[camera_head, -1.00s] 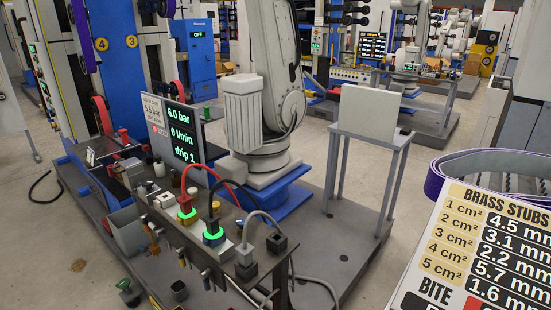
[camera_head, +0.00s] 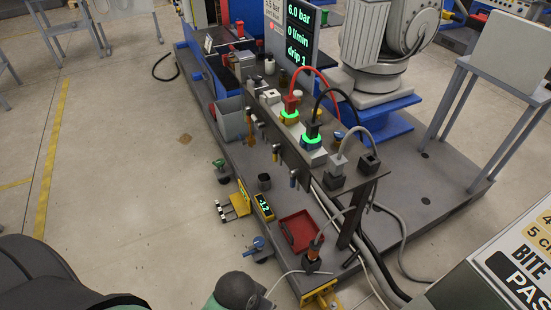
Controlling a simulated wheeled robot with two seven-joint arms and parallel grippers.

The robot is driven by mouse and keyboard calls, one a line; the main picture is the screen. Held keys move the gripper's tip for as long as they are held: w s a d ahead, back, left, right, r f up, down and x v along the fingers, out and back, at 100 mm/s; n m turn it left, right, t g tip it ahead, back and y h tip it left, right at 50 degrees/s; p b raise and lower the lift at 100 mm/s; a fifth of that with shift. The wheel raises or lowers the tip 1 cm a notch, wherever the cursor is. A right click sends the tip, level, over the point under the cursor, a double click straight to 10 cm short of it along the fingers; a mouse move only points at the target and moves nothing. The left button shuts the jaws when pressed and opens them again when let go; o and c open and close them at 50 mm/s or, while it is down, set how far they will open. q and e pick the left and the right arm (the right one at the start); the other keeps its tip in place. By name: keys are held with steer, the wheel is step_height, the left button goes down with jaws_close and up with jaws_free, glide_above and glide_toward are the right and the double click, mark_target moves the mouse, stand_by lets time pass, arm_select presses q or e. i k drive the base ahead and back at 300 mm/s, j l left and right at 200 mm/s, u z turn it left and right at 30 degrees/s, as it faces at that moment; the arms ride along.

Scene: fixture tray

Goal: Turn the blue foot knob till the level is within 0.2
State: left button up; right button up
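The blue foot knob (camera_head: 259,245) is low at the near edge of the grey base plate (camera_head: 190,75), in the lower middle of the head view. A small yellow level box (camera_head: 263,207) with a dark screen lies behind it on the plate; its green digits seem to read -1.2. A green foot knob (camera_head: 220,168) stands farther back on the same edge. Neither of my grippers is in view. Rounded dark parts at the bottom edge look like my own arms. Nothing touches the blue knob.
A red tray (camera_head: 301,231) and an orange-and-black plug-like part (camera_head: 312,262) with cables are right of the blue knob. A yellow bracket (camera_head: 238,202) and a black cup (camera_head: 264,182) are behind it. A raised bench with lit connectors overhangs.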

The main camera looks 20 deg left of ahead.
mark_target(258, 242)
steer(key=u, duration=0.85)
steer(key=j+z, duration=0.3)
steer(key=j, duration=0.3)
steer(key=k, duration=0.05)
